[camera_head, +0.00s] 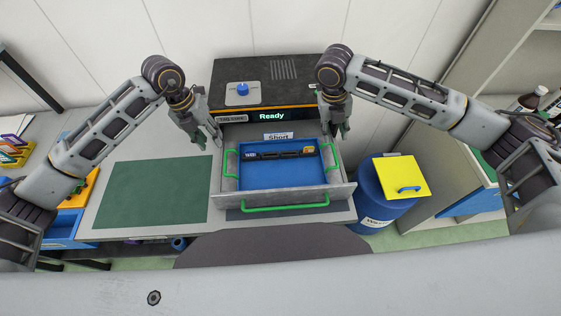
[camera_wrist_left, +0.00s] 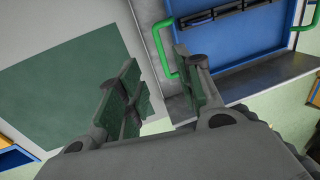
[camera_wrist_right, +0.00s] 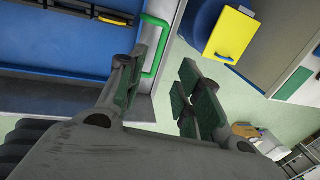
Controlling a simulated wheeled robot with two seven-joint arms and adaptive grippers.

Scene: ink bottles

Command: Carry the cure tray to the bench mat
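The cure tray (camera_head: 262,180) is blue with a green handle at each side and sits in the pulled-out grey drawer of the black machine. A dark bar-shaped piece (camera_head: 278,154) lies in it. The bench mat (camera_head: 152,191) is a flat dark green rectangle on the bench left of the drawer, bare. My left gripper (camera_head: 207,136) is open and empty, above the tray's left handle (camera_wrist_left: 162,48). My right gripper (camera_head: 338,130) is open and empty, above the right handle (camera_wrist_right: 158,45).
The machine (camera_head: 265,85) behind the drawer shows "Ready", with a "Short" label below. The drawer front has a green pull (camera_head: 285,207). A blue waste bin (camera_head: 379,205) with a yellow lid stands right of the bench. Colourful racks (camera_head: 14,152) stand far left.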

